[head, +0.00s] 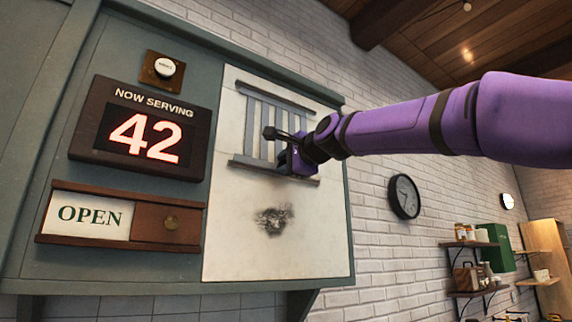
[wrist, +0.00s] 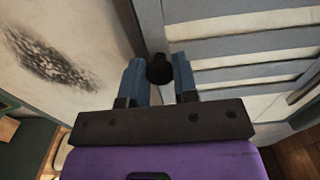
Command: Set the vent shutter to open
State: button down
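The vent shutter (head: 262,110) is a panel of grey slats with pale gaps between them, set between two grey rails on a white plate (head: 226,215). In the wrist view its slats (wrist: 250,48) fill the right side. My gripper (head: 285,160) is at the shutter's lower rail in the head view. In the head view the gripper hides the knob.
Left of the plate are a NOW SERVING display (head: 140,133) reading 42, an OPEN sign slider (head: 120,218) with a round knob and a small button (head: 164,68). A dark scorch mark (head: 272,220) is below the shutter. A clock (head: 404,197) hangs on the brick wall.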

jog(key=shift+s+a, duration=0.7)
jog(key=shift+a, duration=0.35)
jog(key=c, duration=0.9)
grip_release()
jog(key=shift+s+a, duration=0.1)
jog(key=shift+s+d, duration=0.45)
jog(key=shift+s, duration=0.05)
jog(key=v, duration=0.9)
jog(key=shift+s+d, duration=0.15)
jog(key=shift+s, duration=0.05)
